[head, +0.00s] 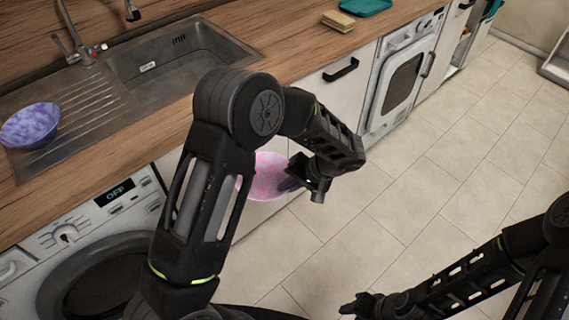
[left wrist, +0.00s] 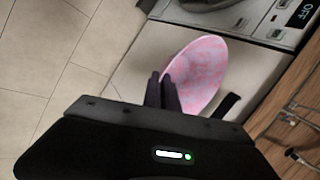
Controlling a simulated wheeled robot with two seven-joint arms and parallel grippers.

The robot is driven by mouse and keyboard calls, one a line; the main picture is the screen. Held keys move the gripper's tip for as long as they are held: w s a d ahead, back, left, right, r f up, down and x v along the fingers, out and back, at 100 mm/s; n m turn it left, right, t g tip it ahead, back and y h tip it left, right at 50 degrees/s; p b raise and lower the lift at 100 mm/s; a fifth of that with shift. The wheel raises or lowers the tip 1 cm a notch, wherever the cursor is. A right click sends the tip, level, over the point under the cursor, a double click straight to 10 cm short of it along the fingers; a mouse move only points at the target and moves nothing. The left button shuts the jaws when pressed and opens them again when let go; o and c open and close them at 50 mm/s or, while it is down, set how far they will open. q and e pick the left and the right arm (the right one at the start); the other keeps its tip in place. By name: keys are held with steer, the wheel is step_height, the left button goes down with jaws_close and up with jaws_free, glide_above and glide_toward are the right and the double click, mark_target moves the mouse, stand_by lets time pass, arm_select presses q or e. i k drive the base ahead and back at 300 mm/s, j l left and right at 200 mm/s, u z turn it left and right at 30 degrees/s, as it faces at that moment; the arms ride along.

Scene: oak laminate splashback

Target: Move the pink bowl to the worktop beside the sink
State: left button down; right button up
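The pink bowl (head: 268,180) hangs in the air in front of the cabinet fronts, below the worktop edge, partly hidden behind my left arm. My left gripper (head: 292,184) is shut on its rim. In the left wrist view the two fingers (left wrist: 162,92) pinch the rim of the tilted bowl (left wrist: 205,72). The steel sink (head: 165,65) is set in the wooden worktop (head: 285,50), which has bare wood to the right of the basin. My right gripper (head: 352,306) is low over the floor, away from the bowl; its finger opening is unclear.
A blue-purple bowl (head: 30,125) sits on the drainer at left. A tan sponge-like stack (head: 338,21) and a teal tray (head: 362,6) lie farther right on the worktop. A washing machine (head: 100,270) and cabinet handle (head: 341,70) are below the worktop. The tiled floor is clear.

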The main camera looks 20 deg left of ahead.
mark_target(296, 40)
steer(key=i+l+u, duration=0.1)
steer(key=i+l, duration=0.95)
steer(key=i+l+u, duration=0.15)
steer(key=i+l, duration=0.35)
steer(key=l, duration=0.2)
